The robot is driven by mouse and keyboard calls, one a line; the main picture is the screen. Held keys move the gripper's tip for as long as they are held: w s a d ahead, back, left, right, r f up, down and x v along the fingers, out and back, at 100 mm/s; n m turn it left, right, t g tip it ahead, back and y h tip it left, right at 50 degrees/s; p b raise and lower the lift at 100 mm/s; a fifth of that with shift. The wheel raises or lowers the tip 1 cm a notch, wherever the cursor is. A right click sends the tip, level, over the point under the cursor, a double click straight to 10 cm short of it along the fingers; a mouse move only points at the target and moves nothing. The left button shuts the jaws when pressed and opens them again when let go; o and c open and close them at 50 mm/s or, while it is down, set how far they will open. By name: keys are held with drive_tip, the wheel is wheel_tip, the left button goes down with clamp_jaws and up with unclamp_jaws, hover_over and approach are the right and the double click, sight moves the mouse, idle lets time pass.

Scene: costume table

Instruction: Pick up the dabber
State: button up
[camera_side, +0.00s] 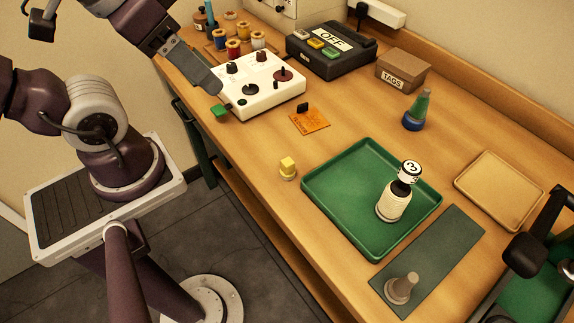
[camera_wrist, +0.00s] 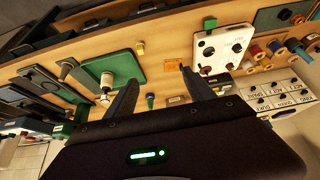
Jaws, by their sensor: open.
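No label names the dabber, so I cannot tell for certain which piece it is. A grey-brown piece with a round base and narrow upright handle (camera_side: 400,289) stands on a dark mat; it also shows in the wrist view (camera_wrist: 67,68). A cream bottle (camera_side: 393,203) with a black neck and a white cap marked 3 stands in the green tray (camera_side: 318,187). A green cone on a blue base (camera_side: 415,112) stands behind the tray. My gripper (camera_wrist: 159,74) is open and empty, above the table's far-left end in the side view, away from all three pieces.
The dark mat (camera_side: 444,251) lies in front of the tray, with a tan tray (camera_side: 500,182) to the right. A yellow block (camera_side: 288,168), orange card (camera_side: 310,121), white control box (camera_side: 262,88), black OFF box (camera_side: 330,50) and TAGS box (camera_side: 403,70) stand farther left.

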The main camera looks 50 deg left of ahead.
drive_tip(key=c, duration=0.4)
drive_tip(key=shift+o, duration=0.2)
drive_tip(key=n+g+h, duration=0.7)
drive_tip(key=n+h, duration=0.6)
drive_tip(key=n, duration=0.4)
approach(284, 160)
drive_tip(key=shift+s+d+f, duration=0.1)
drive_tip(key=shift+d+f, duration=1.1)
drive_tip(key=shift+d+f+t+h, duration=0.15)
drive_tip(key=shift+f+t+h, duration=0.05)
drive_tip(key=shift+t+h, duration=0.1)
drive_tip(key=x, duration=0.7)
drive_tip(key=shift+r, duration=0.15)
